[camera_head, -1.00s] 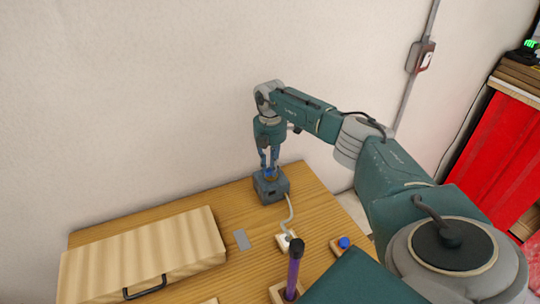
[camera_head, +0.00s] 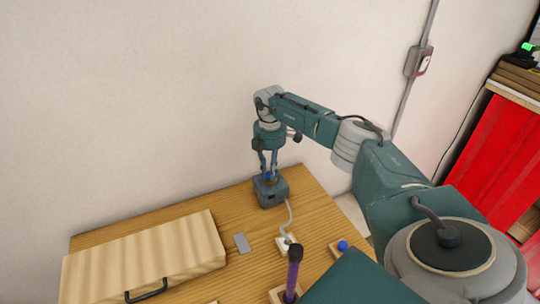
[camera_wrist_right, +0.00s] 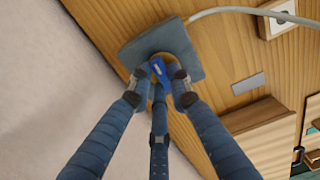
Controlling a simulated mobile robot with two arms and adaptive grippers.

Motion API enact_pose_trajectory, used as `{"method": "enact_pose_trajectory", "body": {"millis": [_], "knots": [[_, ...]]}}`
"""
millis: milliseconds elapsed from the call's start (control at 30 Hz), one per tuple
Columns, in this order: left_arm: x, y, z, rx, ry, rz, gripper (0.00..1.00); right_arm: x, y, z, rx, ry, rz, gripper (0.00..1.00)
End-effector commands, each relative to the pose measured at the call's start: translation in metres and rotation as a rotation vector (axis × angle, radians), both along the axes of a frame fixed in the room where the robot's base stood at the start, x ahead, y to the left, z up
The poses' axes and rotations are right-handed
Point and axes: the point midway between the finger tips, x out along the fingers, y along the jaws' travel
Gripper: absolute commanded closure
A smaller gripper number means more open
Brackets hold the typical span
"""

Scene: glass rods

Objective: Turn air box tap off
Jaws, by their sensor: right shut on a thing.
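The air box (camera_head: 271,192) is a small dark grey box near the back edge of the wooden table, with a pale hose running from it. It also shows in the right wrist view (camera_wrist_right: 192,48). Its blue tap (camera_wrist_right: 160,72) sits on a yellowish round base on top of the box. My right gripper (camera_head: 269,174) points down over the box. In the right wrist view its fingers (camera_wrist_right: 160,84) close around the blue tap. The fingers hide part of the tap. My left gripper is not in view.
A wooden case (camera_head: 145,258) with a black handle lies on the left of the table. A white socket block (camera_head: 285,243), a small grey plate (camera_head: 242,243), a purple rod with black top (camera_head: 292,272) and a blue knob (camera_head: 343,245) are near the front.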

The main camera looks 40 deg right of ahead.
Motion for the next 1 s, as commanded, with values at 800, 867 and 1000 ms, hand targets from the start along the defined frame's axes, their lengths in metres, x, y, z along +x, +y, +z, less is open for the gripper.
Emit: {"method": "enact_pose_trajectory", "body": {"millis": [800,867,1000], "knots": [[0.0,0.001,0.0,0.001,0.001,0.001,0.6,0.002,0.0,0.064,0.0,-0.007,0.0,0.62],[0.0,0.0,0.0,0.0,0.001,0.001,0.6,0.002,-0.001,0.077,0.0,-0.007,-0.001,0.62],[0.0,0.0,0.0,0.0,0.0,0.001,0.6,0.002,0.0,0.101,0.0,-0.007,-0.001,0.62]]}}
